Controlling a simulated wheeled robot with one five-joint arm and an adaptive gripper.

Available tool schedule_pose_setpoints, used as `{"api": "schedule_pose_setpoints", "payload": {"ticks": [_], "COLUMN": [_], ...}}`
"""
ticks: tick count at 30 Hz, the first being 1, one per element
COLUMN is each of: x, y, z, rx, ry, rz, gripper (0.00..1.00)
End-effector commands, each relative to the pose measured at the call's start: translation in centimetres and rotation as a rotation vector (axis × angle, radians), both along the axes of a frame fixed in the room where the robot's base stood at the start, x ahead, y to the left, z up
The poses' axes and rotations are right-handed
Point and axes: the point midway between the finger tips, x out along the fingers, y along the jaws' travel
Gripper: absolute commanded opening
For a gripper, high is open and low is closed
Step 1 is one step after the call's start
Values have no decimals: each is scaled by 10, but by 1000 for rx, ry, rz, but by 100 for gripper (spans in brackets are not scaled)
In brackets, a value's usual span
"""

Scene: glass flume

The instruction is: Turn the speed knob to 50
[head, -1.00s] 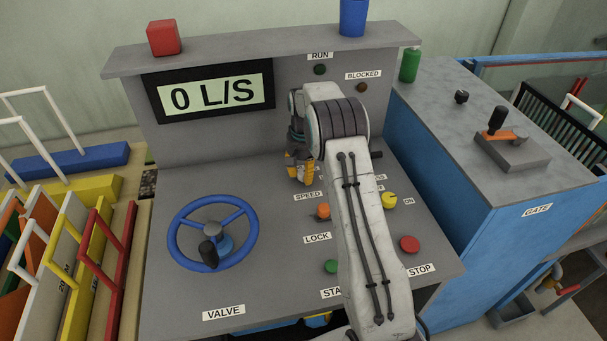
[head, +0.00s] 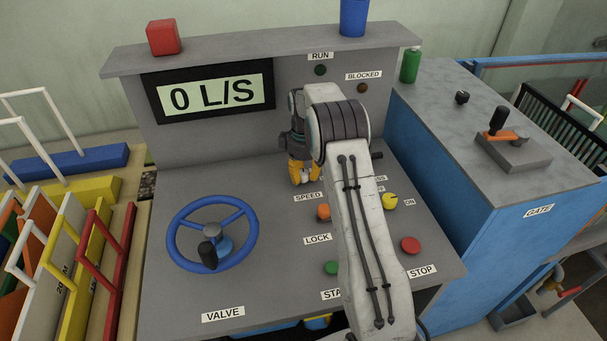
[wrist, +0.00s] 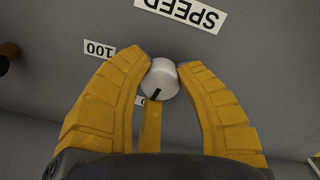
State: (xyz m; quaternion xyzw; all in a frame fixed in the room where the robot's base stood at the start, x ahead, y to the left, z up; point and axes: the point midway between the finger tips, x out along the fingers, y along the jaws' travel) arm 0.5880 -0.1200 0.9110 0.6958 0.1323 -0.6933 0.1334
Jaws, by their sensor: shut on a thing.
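The speed knob (wrist: 163,80) is a small white round knob with a black pointer line, seen in the wrist view between my gripper's yellow fingers. The line points toward the lower left of that view. My gripper (wrist: 165,70) is shut on the knob, with a finger on each side. In the head view my gripper (head: 304,176) is above the SPEED label (head: 308,197) on the grey panel, partly behind my arm. A 100 label (wrist: 100,49) lies left of the knob in the wrist view. Other scale labels are mostly hidden by the fingers.
The display (head: 210,97) reads 0 L/S. An orange knob (head: 323,211), a yellow knob (head: 390,200), a green button (head: 331,267) and a red button (head: 410,245) are close by. A blue valve wheel (head: 212,233) stands left. The panel between is clear.

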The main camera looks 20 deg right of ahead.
Motion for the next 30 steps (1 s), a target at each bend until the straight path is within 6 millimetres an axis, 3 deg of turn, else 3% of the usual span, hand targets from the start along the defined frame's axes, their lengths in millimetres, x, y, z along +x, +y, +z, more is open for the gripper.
{"api": "schedule_pose_setpoints", "payload": {"ticks": [12, 30], "x": [-5, -5], "y": [0, -1], "z": [-5, -5], "rx": [5, 6], "ry": [20, 20], "rz": [191, 223], "gripper": [0, 0]}}
